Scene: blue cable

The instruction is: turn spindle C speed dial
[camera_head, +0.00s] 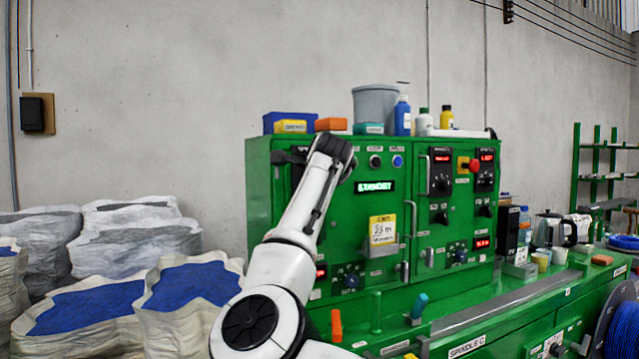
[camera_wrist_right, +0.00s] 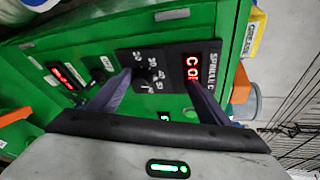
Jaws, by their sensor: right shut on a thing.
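The spindle C panel (camera_wrist_right: 205,55) shows in the right wrist view as a black plate with a red-lit display and sideways lettering. Its speed dial (camera_wrist_right: 149,73) is a dark knob ringed by white numbers. My right gripper (camera_wrist_right: 157,80) is shut on the dial, one finger on either side. In the head view my right arm comes up from the bottom, and its gripper (camera_head: 335,150) is at the upper left of the green cabinet (camera_head: 420,270), covering most of this panel. The dial itself is hidden there. My left gripper is not in view.
Several small boxes, a grey bucket (camera_head: 375,105) and bottles stand on the cabinet top. A yellow tag (camera_head: 382,232) and handle (camera_head: 410,225) are right of my arm. Sacks with blue contents (camera_head: 190,285) stand left. An orange-handled tool (camera_head: 336,325) stands at the front.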

